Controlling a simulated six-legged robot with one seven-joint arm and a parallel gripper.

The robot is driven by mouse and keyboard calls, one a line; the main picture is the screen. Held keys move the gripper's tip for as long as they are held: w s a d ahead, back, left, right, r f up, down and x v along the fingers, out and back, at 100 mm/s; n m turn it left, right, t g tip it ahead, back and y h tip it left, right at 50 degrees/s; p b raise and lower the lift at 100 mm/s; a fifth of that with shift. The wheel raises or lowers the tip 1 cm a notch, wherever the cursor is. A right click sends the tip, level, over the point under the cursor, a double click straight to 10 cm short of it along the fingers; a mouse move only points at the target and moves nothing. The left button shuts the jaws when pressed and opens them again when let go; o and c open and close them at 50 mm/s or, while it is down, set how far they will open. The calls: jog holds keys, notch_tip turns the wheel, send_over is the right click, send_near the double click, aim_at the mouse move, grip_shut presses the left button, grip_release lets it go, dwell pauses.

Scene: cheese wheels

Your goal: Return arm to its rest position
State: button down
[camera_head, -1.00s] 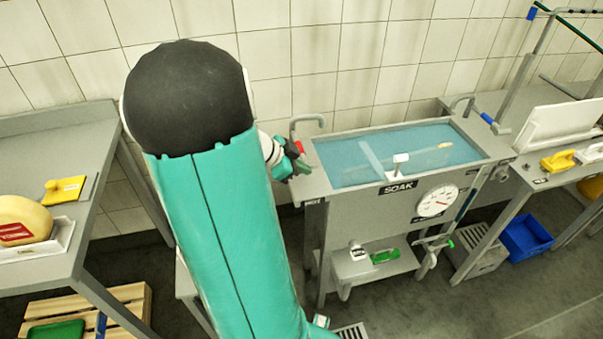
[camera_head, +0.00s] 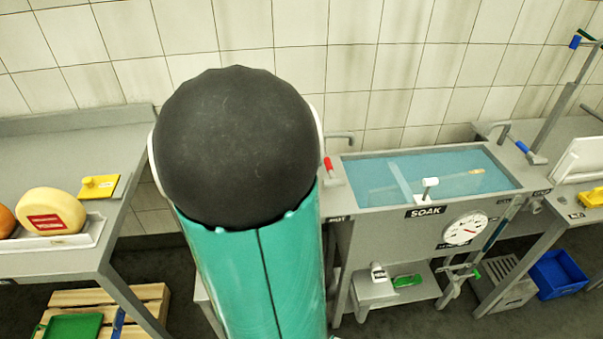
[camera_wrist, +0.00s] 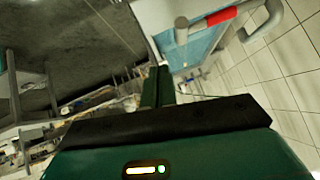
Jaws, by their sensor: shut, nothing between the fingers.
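My arm, teal with a black rounded joint, rises through the middle of the head view and hides whatever is behind it. My gripper is hidden behind the arm in that view. In the wrist view my gripper (camera_wrist: 160,88) shows as dark green fingers close together, shut and empty. Beyond it in the wrist view is the soak tank's edge with a red-handled tap (camera_wrist: 210,20). The gripper touches nothing that I can see.
The soak tank (camera_head: 395,226) with blue water stands right of my arm. A left table (camera_head: 50,157) bears a cheese wheel (camera_head: 52,210) and a yellow tool (camera_head: 98,186). A blue crate (camera_head: 558,274) and a wooden pallet (camera_head: 150,294) are on the floor.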

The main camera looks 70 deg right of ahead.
dwell(0.3)
jog(key=w+a+r+n+t+y, duration=0.1)
jog(key=w+a+r+n+t, duration=0.15)
jog(key=w+a+n, duration=0.55)
jog(key=w+a+r+n+t, duration=0.1)
jog(key=w+a+n+t, duration=0.4)
jog(key=a, duration=0.5)
jog(key=a+r+n+t+y, duration=0.2)
jog(key=a+n, duration=0.7)
jog(key=a, duration=0.2)
jog(key=a+r+n+t+y, duration=0.2)
jog(key=a+n, duration=0.6)
jog(key=a, duration=0.4)
jog(key=shift+s+r+n+t+y, duration=0.15)
jog(key=shift+s+n+t+y, duration=0.25)
jog(key=shift+t+y, duration=0.15)
